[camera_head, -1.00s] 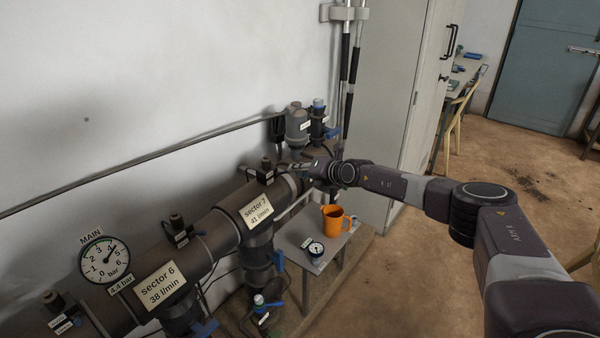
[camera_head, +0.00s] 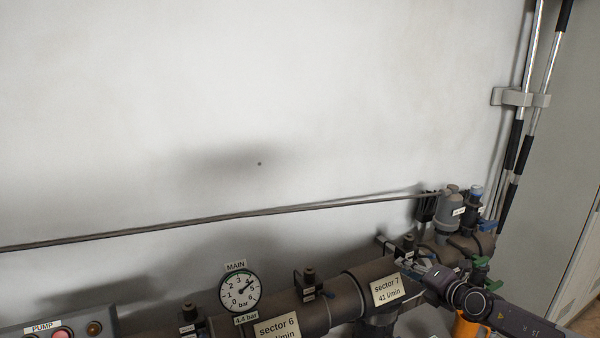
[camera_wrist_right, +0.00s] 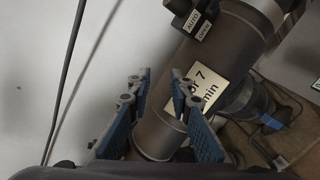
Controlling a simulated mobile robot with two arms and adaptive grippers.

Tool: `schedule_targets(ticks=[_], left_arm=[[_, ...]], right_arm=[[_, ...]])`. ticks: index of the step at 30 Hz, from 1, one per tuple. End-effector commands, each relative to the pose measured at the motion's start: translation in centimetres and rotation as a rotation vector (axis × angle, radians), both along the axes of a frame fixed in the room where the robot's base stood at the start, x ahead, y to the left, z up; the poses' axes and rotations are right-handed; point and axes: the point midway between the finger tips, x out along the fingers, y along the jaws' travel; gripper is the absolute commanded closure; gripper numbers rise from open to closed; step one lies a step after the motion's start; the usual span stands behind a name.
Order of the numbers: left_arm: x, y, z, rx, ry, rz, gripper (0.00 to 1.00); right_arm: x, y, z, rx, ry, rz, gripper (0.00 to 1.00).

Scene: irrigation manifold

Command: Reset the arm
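My right gripper (camera_head: 424,272) is at the lower right of the head view, beside the sector 7 label (camera_head: 387,291) on the dark manifold pipe (camera_head: 348,297). In the right wrist view its two blue-padded fingers (camera_wrist_right: 160,88) stand apart with nothing held between them. The pipe and the sector 7 label (camera_wrist_right: 203,88) show beyond the fingers, partly covered by the right one. I cannot tell whether the fingers touch the pipe. My left gripper is not in view.
A MAIN gauge (camera_head: 240,288) stands left of the sector 6 label (camera_head: 276,327). A grey filter body (camera_head: 450,212) and green parts (camera_head: 481,263) are near my right arm. An orange object (camera_head: 465,326) is partly hidden by that arm. The wall above is mostly bare.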

Motion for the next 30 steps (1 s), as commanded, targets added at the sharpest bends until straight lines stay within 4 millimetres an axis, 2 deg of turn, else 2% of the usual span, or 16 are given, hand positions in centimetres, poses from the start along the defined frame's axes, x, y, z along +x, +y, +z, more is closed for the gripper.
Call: schedule_targets(ticks=[1, 3, 6, 9, 13, 17, 18, 20, 24, 30], left_arm=[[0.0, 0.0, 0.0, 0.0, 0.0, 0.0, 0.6], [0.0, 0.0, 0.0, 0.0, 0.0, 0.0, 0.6], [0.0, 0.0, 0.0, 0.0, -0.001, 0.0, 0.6], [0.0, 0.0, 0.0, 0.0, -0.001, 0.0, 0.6], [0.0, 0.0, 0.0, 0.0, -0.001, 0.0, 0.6], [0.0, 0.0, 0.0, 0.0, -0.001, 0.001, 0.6], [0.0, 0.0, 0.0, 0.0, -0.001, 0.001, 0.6], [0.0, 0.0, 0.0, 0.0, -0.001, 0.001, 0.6], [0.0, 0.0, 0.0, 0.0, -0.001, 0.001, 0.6], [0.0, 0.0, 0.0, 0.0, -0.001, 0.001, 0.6]], right_arm=[[-1.0, 4.6, -1.1, 0.098, -0.01, 0.022, 0.81], [-2.6, 9.9, -1.3, 0.254, -0.035, 0.017, 0.81], [-5.2, 15.3, -1.1, 0.49, -0.05, -0.044, 0.81], [-8.1, 18.0, -1.3, 0.708, -0.03, -0.159, 0.81], [-12.4, 18.8, -2.8, 0.955, 0.043, -0.373, 0.81], [-17.7, 17.5, -5.8, 1.145, 0.166, -0.634, 0.81], [-19.7, 16.9, -6.9, 1.192, 0.213, -0.721, 0.81], [-22.9, 16.0, -8.7, 1.25, 0.288, -0.852, 0.81], [-30.8, 14.3, -12.3, 1.329, 0.466, -1.128, 0.81], [-39.2, 13.1, -14.6, 1.355, 0.647, -1.366, 0.81]])
